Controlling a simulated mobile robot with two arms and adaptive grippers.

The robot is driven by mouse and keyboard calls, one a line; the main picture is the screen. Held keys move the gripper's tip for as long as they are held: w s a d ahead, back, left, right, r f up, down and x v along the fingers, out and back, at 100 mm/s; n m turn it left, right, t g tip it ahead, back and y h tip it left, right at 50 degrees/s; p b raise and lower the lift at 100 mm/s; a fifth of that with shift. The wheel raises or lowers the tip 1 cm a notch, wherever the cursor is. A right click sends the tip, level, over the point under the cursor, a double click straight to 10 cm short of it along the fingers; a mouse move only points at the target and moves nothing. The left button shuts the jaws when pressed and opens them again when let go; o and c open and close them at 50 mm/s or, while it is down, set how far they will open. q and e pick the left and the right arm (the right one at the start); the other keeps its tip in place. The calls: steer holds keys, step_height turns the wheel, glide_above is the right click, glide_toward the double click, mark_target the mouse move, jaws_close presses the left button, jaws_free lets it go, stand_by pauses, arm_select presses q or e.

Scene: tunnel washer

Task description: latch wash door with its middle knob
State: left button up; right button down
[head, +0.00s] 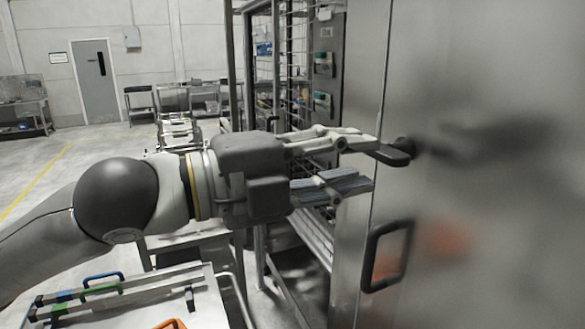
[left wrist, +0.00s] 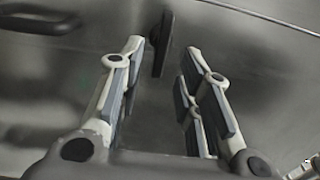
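The wash door (head: 500,235) is a large brushed-steel panel filling the right of the head view; I cannot tell whether it sits fully closed. A dark knob (head: 403,152) with a flat lever shape stands out near its left edge. In the left wrist view the knob (left wrist: 162,43) shows as a dark upright bar between and just beyond the fingertips. My left gripper (head: 376,167) is open, with one finger above the other. Its upper fingertip is close to the knob; contact is unclear. The fingers (left wrist: 164,60) hold nothing. My right gripper is out of view.
A black D-shaped handle (head: 387,255) sits on the door below the knob. A steel rack and frame (head: 290,60) stand behind my gripper. A steel cart top (head: 150,300) with coloured handles lies at lower left. Open floor (head: 60,175) extends to the left.

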arm_select(q)
steer(key=v, duration=0.7)
steer(key=shift+s+a, duration=0.15)
steer(key=shift+a, duration=0.05)
